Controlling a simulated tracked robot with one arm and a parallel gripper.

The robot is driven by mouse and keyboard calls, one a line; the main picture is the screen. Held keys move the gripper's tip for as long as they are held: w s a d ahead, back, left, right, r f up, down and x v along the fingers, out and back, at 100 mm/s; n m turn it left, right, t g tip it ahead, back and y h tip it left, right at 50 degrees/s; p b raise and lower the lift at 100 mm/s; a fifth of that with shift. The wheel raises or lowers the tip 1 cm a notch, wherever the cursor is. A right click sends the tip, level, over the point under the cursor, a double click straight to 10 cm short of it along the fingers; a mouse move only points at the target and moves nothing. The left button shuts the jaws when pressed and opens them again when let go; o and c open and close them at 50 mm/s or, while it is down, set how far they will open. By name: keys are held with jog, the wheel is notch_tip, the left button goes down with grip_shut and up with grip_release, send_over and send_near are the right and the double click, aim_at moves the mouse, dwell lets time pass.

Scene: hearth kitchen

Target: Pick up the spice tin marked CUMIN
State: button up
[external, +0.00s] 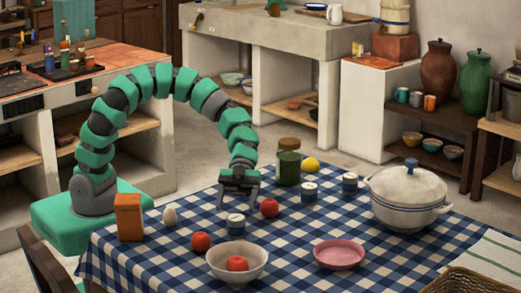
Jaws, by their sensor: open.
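Three small dark tins with pale lids and pale bands stand on the checked tablecloth: one tin (236,225) at the front, one (309,193) in the middle, one (349,184) beside the white pot. Their markings are too small to read, so I cannot tell which is CUMIN. My gripper (237,206) points down with its fingers apart, just above the front tin. It is open and nothing shows between the fingers.
A red tomato (269,208) sits right of my gripper, another (201,242) to its left. A white bowl (225,272) holding a tomato stands in front. A green jar (288,168), pink plate (339,256), white pot (407,200) and orange box (129,218) stand around.

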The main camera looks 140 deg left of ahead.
aim_at(236, 216)
jog(key=shift+w+b+x, duration=0.25)
jog(key=shift+b+x, duration=0.5)
jog(key=shift+x, duration=2.05)
jog(key=shift+a+r, duration=0.1)
jog(key=shift+a, duration=0.15)
jog(key=c, duration=1.1)
